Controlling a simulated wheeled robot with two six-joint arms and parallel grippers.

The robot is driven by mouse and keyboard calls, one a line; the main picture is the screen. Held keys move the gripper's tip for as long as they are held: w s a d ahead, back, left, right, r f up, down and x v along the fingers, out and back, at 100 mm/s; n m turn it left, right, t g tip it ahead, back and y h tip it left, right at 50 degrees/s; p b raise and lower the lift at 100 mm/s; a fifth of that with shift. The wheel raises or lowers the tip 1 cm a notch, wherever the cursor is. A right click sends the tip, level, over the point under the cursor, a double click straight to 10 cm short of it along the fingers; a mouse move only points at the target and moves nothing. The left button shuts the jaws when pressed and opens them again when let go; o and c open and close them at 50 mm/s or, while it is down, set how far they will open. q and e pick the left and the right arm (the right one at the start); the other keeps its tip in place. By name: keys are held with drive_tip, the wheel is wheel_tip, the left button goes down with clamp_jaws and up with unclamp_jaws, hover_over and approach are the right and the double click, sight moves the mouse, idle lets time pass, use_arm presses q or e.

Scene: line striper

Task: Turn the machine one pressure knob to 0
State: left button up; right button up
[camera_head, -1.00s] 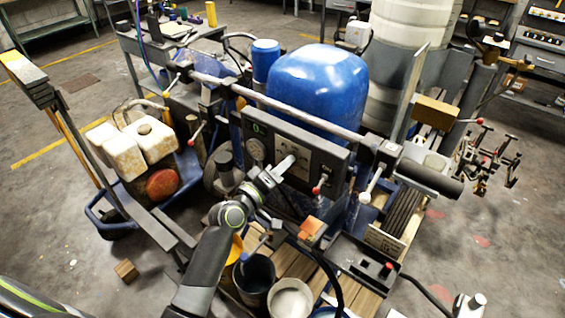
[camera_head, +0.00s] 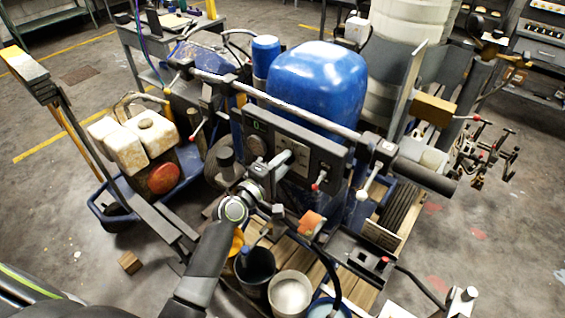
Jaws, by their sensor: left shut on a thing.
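The line striper stands in the middle of the view, with a dark control panel (camera_head: 326,153) below its blue tank. A round gauge (camera_head: 257,147) sits at the panel's left. My left gripper (camera_head: 281,163) reaches up from below to the panel, just right of the gauge. It is shut on the pressure knob, which is mostly hidden behind the fingers, so its setting cannot be read. My right gripper is not in view.
A blue tank (camera_head: 318,82) rises behind the panel, and a handlebar (camera_head: 285,106) crosses above it. Buckets (camera_head: 290,293) stand on wooden slats below. Open floor lies at the left.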

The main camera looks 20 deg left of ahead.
use_arm(q)
drive_tip(key=shift+f, duration=0.1)
drive_tip(key=o, duration=1)
drive_tip(key=shift+s, duration=0.1)
drive_tip(key=b+v, duration=0.4)
drive_tip(key=v, duration=1.3)
drive_tip(key=shift+s+a, duration=0.1)
